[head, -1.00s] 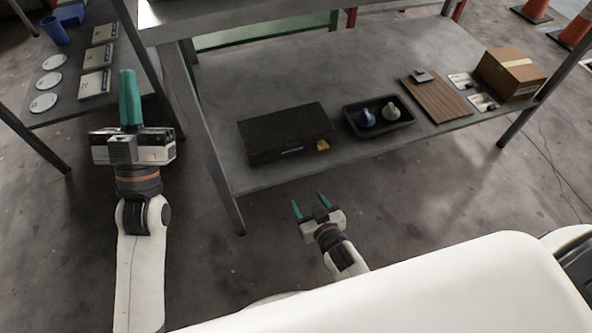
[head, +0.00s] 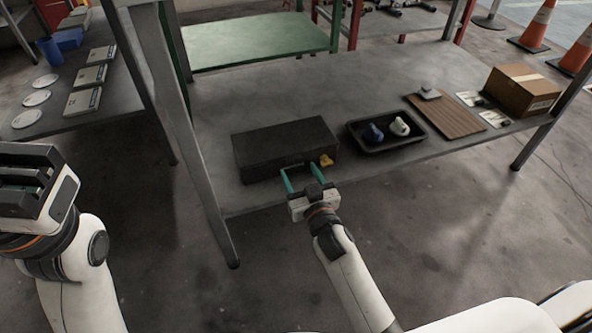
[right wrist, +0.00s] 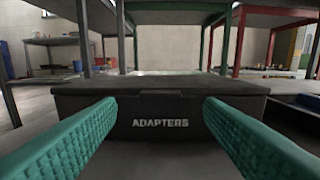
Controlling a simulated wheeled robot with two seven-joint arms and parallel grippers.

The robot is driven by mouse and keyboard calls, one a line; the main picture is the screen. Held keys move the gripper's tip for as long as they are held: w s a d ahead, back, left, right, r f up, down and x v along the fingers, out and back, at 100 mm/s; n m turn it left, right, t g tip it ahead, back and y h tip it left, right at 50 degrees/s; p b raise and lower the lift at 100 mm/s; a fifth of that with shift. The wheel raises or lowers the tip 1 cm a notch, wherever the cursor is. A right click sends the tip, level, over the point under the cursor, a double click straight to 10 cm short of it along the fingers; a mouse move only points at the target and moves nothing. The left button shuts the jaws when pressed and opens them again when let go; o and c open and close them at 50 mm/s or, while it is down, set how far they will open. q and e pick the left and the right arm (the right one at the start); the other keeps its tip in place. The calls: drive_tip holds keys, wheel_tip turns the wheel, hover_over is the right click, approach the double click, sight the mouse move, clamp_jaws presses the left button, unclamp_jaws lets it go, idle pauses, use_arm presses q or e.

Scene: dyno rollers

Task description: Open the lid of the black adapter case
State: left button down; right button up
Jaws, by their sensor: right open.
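The black adapter case (head: 284,143) lies on the grey shelf with its lid shut. In the right wrist view, its front face (right wrist: 160,118) reads "ADAPTERS". My right gripper (head: 300,175) is open at the case's front, with nothing between its green fingers. In the right wrist view, the fingers (right wrist: 161,125) stand to either side of the lettering. I cannot tell whether they touch the case. A yellow piece (head: 326,160) sits at the case's front right corner.
A black tray (head: 420,133) with a blue and a white item stands right of the case. Further right are a wooden board (head: 446,116) and a cardboard box (head: 522,90). A table leg (head: 205,190) rises left of the case. The shelf behind the case is clear.

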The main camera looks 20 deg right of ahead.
sight(294, 161)
drive_tip(key=shift+w+b, duration=0.45)
drive_tip(key=shift+w, duration=1.45)
clamp_jaws()
